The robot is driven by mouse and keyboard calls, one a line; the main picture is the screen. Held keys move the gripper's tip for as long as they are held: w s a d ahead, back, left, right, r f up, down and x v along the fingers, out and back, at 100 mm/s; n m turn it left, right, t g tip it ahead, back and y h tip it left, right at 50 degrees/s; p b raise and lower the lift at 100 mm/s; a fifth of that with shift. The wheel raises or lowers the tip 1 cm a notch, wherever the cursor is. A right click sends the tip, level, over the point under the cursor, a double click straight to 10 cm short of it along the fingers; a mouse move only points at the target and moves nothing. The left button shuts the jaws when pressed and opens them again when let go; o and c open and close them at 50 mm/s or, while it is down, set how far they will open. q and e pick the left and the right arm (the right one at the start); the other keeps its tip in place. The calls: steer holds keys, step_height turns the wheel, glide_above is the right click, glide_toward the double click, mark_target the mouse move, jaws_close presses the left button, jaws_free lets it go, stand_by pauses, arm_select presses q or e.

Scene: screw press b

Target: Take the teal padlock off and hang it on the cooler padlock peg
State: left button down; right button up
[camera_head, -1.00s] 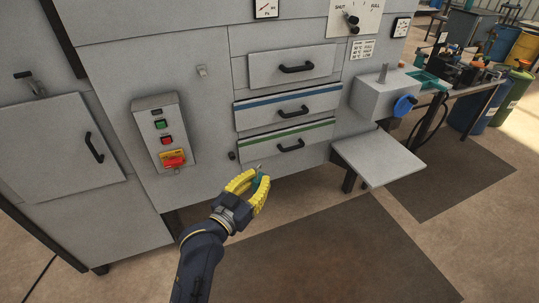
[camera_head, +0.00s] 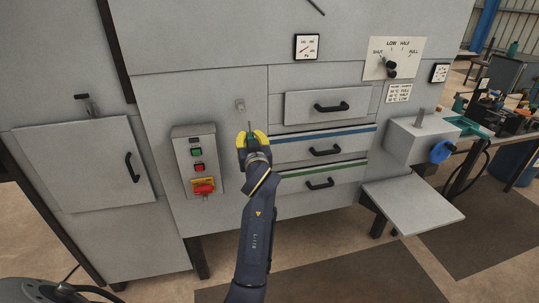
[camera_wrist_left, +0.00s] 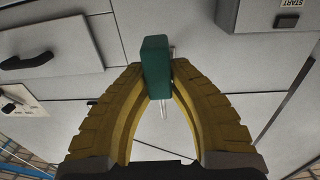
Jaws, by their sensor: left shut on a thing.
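The teal padlock (camera_wrist_left: 155,66) is held between the yellow fingers of my left gripper (camera_wrist_left: 157,75) in the left wrist view. A thin metal shackle shows beside and beyond its body. In the head view my left gripper (camera_head: 252,138) is shut on it, in front of the grey panel, left of the drawers; the padlock is mostly hidden there. A small pale fitting (camera_head: 240,104) sticks out of the panel just above and left of the gripper. I cannot tell whether it is the cooler padlock peg. The padlock looks apart from it. My right gripper is not in view.
A control box (camera_head: 198,160) with a red switch stands out from the panel left of the gripper. Drawers with black handles (camera_head: 325,152) are to the right. A grey block with a blue knob (camera_head: 441,151) and a low shelf (camera_head: 412,201) project farther right.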

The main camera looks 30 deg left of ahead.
arm_select(q)
steer(key=shift+w+a+r+n+g+y, duration=0.15)
steer(key=shift+a+r+n+g+y, duration=0.2)
steer(key=shift+a+r+y, duration=0.2)
steer(key=shift+d, duration=0.1)
steer(key=shift+x, duration=2.75)
steer(key=shift+w+a, duration=0.35)
steer(key=shift+w, duration=0.05)
steer(key=shift+x, duration=1)
steer(key=shift+w+a, duration=0.15)
steer(key=shift+w, duration=0.05)
steer(key=shift+w+a, duration=0.35)
steer(key=shift+w, duration=0.05)
